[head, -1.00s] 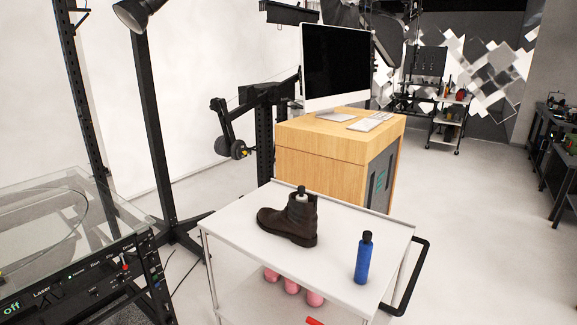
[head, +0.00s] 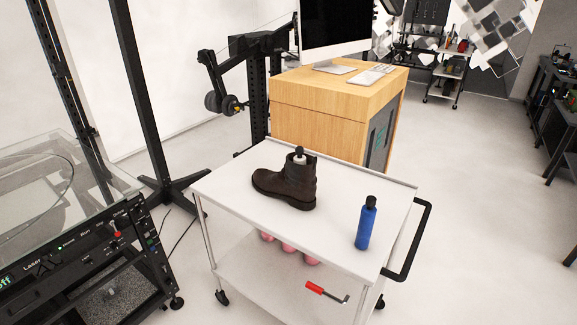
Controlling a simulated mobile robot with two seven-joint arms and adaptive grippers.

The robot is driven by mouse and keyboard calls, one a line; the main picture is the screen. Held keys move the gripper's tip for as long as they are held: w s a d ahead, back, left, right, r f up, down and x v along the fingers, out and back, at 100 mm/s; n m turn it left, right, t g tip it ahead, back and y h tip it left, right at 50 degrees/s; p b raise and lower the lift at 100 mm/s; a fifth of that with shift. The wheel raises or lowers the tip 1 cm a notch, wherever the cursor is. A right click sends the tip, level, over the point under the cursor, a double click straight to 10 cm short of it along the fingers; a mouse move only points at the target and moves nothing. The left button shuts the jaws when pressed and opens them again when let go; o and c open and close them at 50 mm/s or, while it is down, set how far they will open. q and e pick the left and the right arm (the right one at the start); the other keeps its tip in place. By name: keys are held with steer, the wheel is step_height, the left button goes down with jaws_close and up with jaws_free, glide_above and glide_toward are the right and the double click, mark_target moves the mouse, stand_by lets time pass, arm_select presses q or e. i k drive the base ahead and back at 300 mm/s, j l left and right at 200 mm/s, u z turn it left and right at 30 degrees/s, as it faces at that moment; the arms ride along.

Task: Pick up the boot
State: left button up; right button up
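A dark brown boot (head: 284,186) stands upright on the white top of a cart (head: 335,220). Its toe points left and its shaft is at the right. A small pale bottle with a black cap (head: 299,156) sticks up out of the boot's opening; its lower part is hidden. A blue bottle with a dark cap (head: 366,224) stands on the same top, to the right of the boot and apart from it. Neither of my grippers is in the head view.
The cart's lower shelf holds several pink objects (head: 288,247) and a red-handled tool (head: 315,287). A black handle (head: 417,238) juts from its right side. A wooden cabinet (head: 335,115) stands behind, a laser machine (head: 85,240) at left. Floor at right is clear.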

mark_target(296, 183)
steer(key=i+j+z, duration=0.1)
steer(key=i, duration=0.4)
steer(key=i+j, duration=0.25)
steer(key=i, duration=0.25)
steer(key=z, duration=0.05)
